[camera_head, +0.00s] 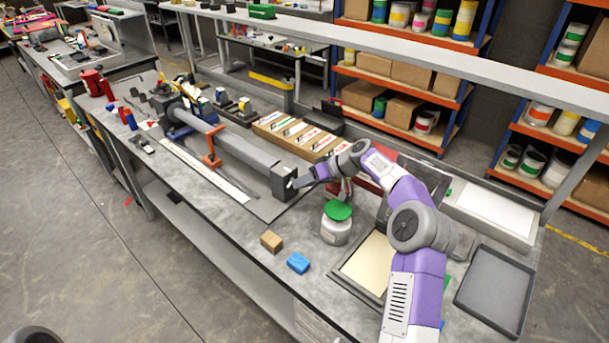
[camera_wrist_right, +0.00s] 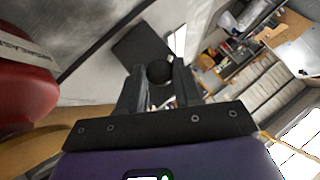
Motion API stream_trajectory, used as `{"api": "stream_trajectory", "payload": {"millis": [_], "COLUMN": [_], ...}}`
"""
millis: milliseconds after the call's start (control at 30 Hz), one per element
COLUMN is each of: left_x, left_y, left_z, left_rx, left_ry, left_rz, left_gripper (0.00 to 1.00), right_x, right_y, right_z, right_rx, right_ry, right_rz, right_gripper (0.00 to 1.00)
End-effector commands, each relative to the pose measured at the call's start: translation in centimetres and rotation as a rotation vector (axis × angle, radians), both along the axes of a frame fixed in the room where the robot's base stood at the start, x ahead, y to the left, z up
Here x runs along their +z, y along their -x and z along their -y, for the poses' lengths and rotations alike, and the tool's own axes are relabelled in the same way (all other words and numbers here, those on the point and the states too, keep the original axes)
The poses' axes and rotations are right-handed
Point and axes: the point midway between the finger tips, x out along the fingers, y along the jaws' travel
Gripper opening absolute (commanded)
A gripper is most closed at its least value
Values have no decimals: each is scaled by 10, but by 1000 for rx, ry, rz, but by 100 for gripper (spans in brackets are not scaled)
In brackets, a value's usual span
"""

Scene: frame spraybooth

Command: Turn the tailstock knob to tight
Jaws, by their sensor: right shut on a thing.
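The tailstock (camera_head: 285,184) is a dark block at the near right end of the long grey lathe-like frame on the workbench. My right gripper (camera_head: 303,182) reaches in from the right and meets the tailstock's right face. In the right wrist view, a round black knob (camera_wrist_right: 158,71) sits between the fingertips of my right gripper (camera_wrist_right: 158,80), and the fingers are shut on it. The knob's marking and turn angle cannot be made out. In the head view the gripper hides the knob. My left gripper is not in view.
A tan block (camera_head: 271,241) and a blue block (camera_head: 298,263) lie near the bench's front edge. A box of labelled cards (camera_head: 300,135) is behind the frame. A dark tray (camera_head: 495,288) lies at right.

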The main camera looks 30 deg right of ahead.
Motion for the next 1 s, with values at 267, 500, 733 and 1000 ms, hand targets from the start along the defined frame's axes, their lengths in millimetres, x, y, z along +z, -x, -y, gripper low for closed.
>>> {"api": "stream_trajectory", "payload": {"millis": [267,500,733,1000], "left_x": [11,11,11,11], "left_y": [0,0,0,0], "left_z": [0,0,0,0], "left_rx": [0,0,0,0], "left_ry": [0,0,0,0], "left_rz": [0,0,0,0], "left_gripper": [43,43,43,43], "right_x": [0,-1,-1,-1], "right_y": [0,0,0,0], "right_z": [1,1,1,1], "right_rx": [0,-1,-1,0], "right_ry": [-64,-72,-71,-71], "right_rz": [-27,-29,-30,-29], "right_gripper": [3,3,41,58]}}
